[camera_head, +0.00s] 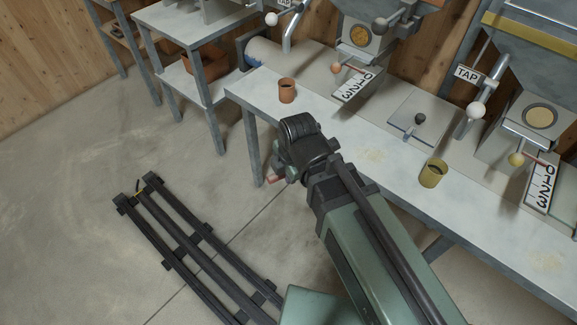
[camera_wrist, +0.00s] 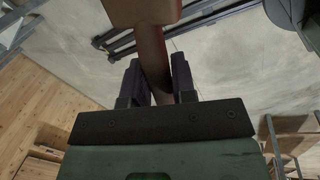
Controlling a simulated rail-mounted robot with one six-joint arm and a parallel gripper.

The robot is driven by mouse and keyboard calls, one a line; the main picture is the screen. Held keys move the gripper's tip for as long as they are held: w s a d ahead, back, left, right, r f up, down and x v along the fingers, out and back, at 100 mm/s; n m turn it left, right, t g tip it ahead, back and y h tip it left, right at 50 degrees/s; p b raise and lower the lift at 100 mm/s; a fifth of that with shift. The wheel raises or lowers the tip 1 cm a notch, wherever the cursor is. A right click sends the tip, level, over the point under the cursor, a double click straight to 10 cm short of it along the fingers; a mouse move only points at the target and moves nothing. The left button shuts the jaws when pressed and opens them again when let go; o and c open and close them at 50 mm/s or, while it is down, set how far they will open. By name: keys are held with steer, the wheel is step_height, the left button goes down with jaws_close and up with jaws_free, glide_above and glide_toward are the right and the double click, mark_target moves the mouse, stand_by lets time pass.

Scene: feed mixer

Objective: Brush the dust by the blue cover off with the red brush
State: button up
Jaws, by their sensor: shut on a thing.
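My gripper (camera_wrist: 157,72) is shut on the red brush (camera_wrist: 152,48), whose reddish handle runs between the two dark fingers in the wrist view. A wider pale reddish block of it is at the top edge; no bristles show. In the head view my wrist hides the fingers, and only a small red piece (camera_head: 276,179) shows beside it, in front of the bench. A blue cover (camera_head: 252,60) shows at the left end of a pale cylinder at the back left of the bench. No dust can be made out by it. Tan dust patches (camera_head: 371,153) lie farther right.
A terracotta cup (camera_head: 287,91) stands on the bench (camera_head: 330,117) between my wrist and the blue cover. A yellow cup (camera_head: 433,173) stands farther right. Levers, hoppers and number plates (camera_head: 355,88) line the back. Dark rails (camera_head: 190,240) lie on the open floor.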

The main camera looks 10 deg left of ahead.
mark_target(367, 174)
steer(key=w+d+f+b, duration=0.1)
steer(key=w+d, duration=0.2)
steer(key=w, duration=0.3)
steer(key=w+d+f+b, duration=0.2)
steer(key=w+d, duration=0.1)
steer(key=w, duration=0.3)
steer(key=w+d+f+b, duration=0.1)
steer(key=w+d, duration=0.2)
steer(key=w, duration=0.3)
steer(key=shift+f+b, duration=0.35)
steer(key=shift+s+f+b, duration=0.1)
steer(key=shift+f+b, duration=0.4)
steer(key=shift+f, duration=0.05)
steer(key=shift+f+b, duration=0.65)
